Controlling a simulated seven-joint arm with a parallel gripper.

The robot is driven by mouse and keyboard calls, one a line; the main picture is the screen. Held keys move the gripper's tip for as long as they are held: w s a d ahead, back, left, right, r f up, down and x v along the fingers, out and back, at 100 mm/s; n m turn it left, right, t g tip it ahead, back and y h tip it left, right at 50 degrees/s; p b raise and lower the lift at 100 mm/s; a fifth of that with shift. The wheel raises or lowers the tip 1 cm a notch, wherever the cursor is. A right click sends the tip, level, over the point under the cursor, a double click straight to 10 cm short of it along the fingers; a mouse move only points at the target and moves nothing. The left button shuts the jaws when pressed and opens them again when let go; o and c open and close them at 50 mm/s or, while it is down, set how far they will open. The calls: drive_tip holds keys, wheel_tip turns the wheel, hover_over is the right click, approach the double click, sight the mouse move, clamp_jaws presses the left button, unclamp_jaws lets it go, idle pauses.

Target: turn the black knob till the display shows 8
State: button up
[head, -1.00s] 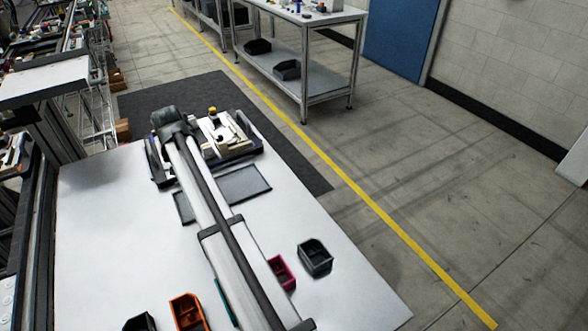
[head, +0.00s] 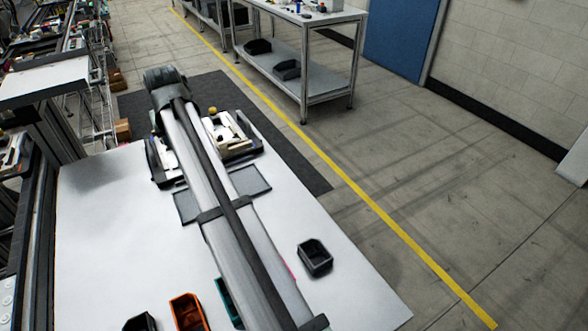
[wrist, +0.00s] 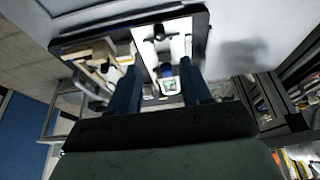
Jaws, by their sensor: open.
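In the wrist view my gripper (wrist: 158,68) is open, with its two dark blue fingers apart above the fixture. A small white unit with a greenish display (wrist: 171,87) shows between the fingers; its digit is too small to read. A small dark blue round part sits just above the display in the picture; I cannot tell whether it is the knob. A black part with side arms (wrist: 160,33), possibly the black knob, stands on a white plate beyond the fingertips. In the head view my arm hides the gripper and part of the fixture (head: 238,149).
A grey flat pad (head: 251,181) lies on the white table (head: 110,220). Black (head: 315,257), orange (head: 188,312) and teal (head: 226,299) bins stand near the front. A yellow-topped part (head: 213,111) rises on the fixture. The table's left middle is clear.

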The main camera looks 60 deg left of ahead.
drive_tip(key=w+d+f+m+g, duration=0.1)
drive_tip(key=w+d+f, duration=0.2)
drive_tip(key=w+d, duration=0.2)
drive_tip(key=w+d+f+m+g+y, duration=0.1)
drive_tip(key=w+d+f, duration=0.3)
drive_tip(key=w, duration=0.8)
drive_tip(key=w+d+f+m+g, duration=0.1)
drive_tip(key=w+d+f, duration=0.3)
drive_tip(key=w, duration=0.5)
drive_tip(key=shift+d+f+m, duration=0.1)
drive_tip(key=shift+d+m, duration=0.7)
drive_tip(key=shift+d, duration=0.45)
